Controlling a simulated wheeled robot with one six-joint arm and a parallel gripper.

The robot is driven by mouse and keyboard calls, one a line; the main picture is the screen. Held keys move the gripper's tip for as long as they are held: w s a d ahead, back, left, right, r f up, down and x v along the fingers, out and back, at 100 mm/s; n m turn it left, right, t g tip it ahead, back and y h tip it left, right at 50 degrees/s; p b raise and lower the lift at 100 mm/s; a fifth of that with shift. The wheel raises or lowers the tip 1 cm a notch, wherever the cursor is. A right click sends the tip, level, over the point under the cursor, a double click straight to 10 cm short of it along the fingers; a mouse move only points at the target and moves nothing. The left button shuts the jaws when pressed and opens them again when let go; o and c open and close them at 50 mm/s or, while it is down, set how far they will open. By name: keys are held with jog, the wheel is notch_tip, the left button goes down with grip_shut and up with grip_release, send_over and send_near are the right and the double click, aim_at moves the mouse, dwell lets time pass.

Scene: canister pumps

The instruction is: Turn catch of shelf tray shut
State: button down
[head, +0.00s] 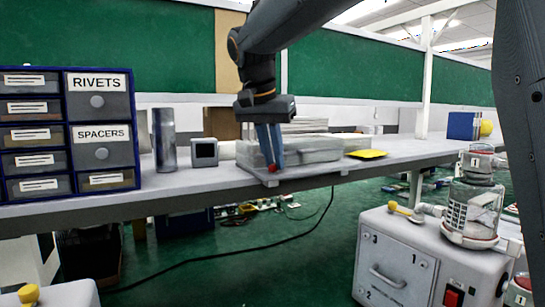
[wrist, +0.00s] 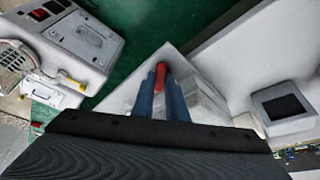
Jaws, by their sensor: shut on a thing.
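The shelf tray (head: 312,173) is a pale flat tray at the front edge of the shelf, with grey translucent boxes on it. The red catch (head: 272,168) is at its front left part. My gripper (head: 271,160) points down from above, its blue-grey fingers closed around the catch. In the wrist view the red catch (wrist: 161,78) shows between the two fingertips of my gripper (wrist: 161,72), over the pale tray (wrist: 122,98). The fingers hide part of the catch, so its exact angle is hard to tell.
A drawer cabinet (head: 100,130), a grey cylinder (head: 164,140) and a small grey box with a dark screen (head: 204,152) stand left of the tray. A yellow item (head: 367,154) lies to its right. A canister pump unit (head: 400,265) stands at lower right.

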jog(key=n, duration=0.2)
jog(key=n+y+p, duration=0.1)
jog(key=n+y, duration=0.1)
jog(key=n, duration=0.1)
jog(key=shift+s+d+r+n+t, duration=0.1)
jog(key=shift+d+n+t, duration=0.2)
jog(key=n+y+p, duration=0.1)
jog(key=n+y, duration=0.1)
jog(key=n, duration=0.2)
jog(key=shift+d+n+p, duration=0.15)
jog(key=shift+n+p, duration=0.15)
jog(key=shift+n, duration=0.4)
jog(key=c, duration=2)
grip_release()
jog(key=shift+c, duration=0.2)
